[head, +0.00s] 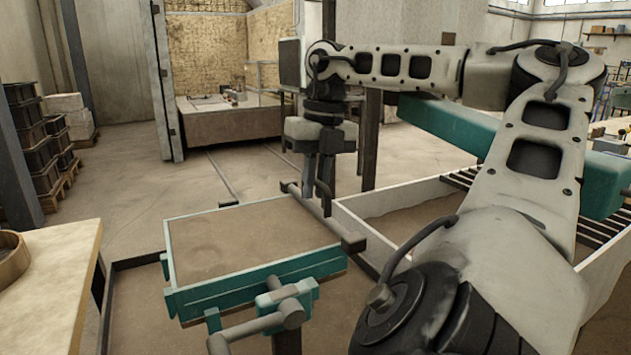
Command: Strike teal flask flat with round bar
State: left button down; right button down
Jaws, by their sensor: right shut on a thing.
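The teal flask (258,276) stands in the lower middle of the head view, filled with brown sand (245,238). The sand looks fairly flat and about level with the rim. My right gripper (321,196) is at the flask's right edge, pointing down. It is shut on the round bar (353,242), a dark bar that runs along the flask's right side. The fingers hide the bar's middle. I cannot tell whether the bar touches the rim. My left gripper is not in view.
A teal clamp with a grey bar (248,330) sticks out in front of the flask. A pale sand-filled trough (440,188) with a slatted grate lies to the right. A wooden table (55,275) with a round ring (10,262) is at left. Dark crates (35,150) stand behind.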

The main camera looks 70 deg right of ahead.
jog(key=shift+w+a+r+p, duration=0.15)
jog(key=shift+w+a+p, duration=0.4)
jog(key=shift+w+a, duration=0.75)
jog(key=shift+w+a+f+p, duration=0.15)
jog(key=shift+w+a+p, duration=0.35)
jog(key=shift+w+a, duration=0.5)
jog(key=shift+w+a+f+p, duration=0.1)
jog(key=shift+w+a+p, duration=0.5)
jog(key=shift+a, duration=0.6)
jog(key=shift+b, duration=0.55)
jog(key=shift+w+a+p, duration=0.2)
jog(key=shift+a+p, duration=0.1)
jog(key=shift+p, duration=0.15)
jog(key=shift+w+a+r+p, duration=0.1)
jog(key=shift+w+a+p, duration=0.65)
jog(key=shift+w+a, duration=0.15)
jog(key=shift+d+b, duration=0.1)
jog(key=shift+b, duration=0.35)
jog(key=shift+s+d+t+y+b, duration=0.1)
jog(key=shift+s+t+y+b, duration=0.05)
jog(key=shift+t+y+b, duration=0.3)
